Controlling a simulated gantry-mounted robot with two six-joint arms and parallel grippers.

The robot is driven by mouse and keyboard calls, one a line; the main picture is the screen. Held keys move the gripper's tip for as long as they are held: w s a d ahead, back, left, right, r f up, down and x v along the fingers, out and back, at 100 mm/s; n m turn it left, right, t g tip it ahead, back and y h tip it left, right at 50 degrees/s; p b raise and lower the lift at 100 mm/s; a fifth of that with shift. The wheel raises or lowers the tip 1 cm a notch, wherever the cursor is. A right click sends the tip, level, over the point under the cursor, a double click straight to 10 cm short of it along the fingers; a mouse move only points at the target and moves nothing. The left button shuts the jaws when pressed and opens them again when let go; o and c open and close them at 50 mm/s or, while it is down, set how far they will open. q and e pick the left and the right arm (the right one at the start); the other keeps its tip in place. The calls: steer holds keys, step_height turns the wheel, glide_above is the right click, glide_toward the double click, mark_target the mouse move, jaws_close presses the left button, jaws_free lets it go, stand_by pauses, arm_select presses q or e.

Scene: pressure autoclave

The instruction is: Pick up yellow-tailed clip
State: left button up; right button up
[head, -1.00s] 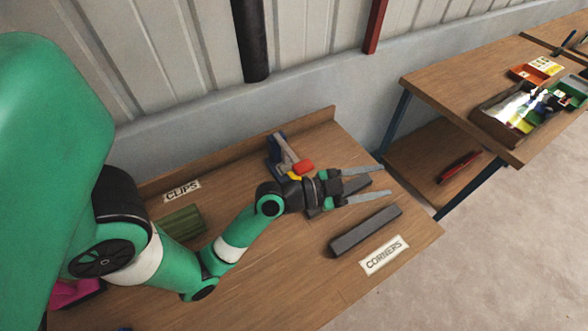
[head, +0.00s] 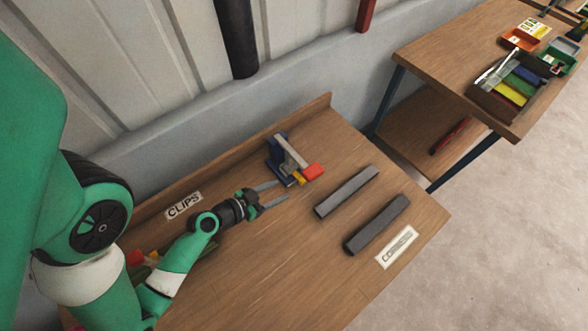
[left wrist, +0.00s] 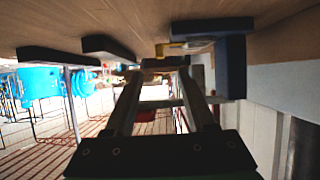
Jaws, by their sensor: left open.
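A clip cluster stands near the back edge of the wooden bench in the head view: blue blocks, a pale grey bar with a red end (head: 313,171), and a small yellow tail (head: 298,178) beside the blue part. I cannot tell exactly which piece the yellow tail belongs to. In the left wrist view the yellow tail (left wrist: 185,46) shows beyond the fingertips, next to a dark blue block (left wrist: 232,66). My left gripper (head: 281,191) is open and empty, just left of and nearer than the cluster, its fingers pointing towards it. My right gripper is not in view.
Two dark grey bars, one nearer the cluster (head: 346,192) and one farther right (head: 377,225), lie on the bench (head: 285,260). CLIPS (head: 183,205) and CORNERS (head: 397,247) labels mark it. Colourful pieces lie partly behind my arm. A second table (head: 440,60) holds bins.

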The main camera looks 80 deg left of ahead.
mark_target(300, 181)
arm_select(q)
steer(key=x, duration=0.4)
steer(key=shift+w+a+p, duration=0.1)
steer(key=shift+w+p, duration=0.15)
steer(key=shift+p, duration=0.1)
steer(key=x, duration=0.5)
steer(key=shift+w+r+p, duration=0.15)
steer(key=shift+r+p, duration=0.05)
steer(key=shift+p, duration=0.15)
jaws_close()
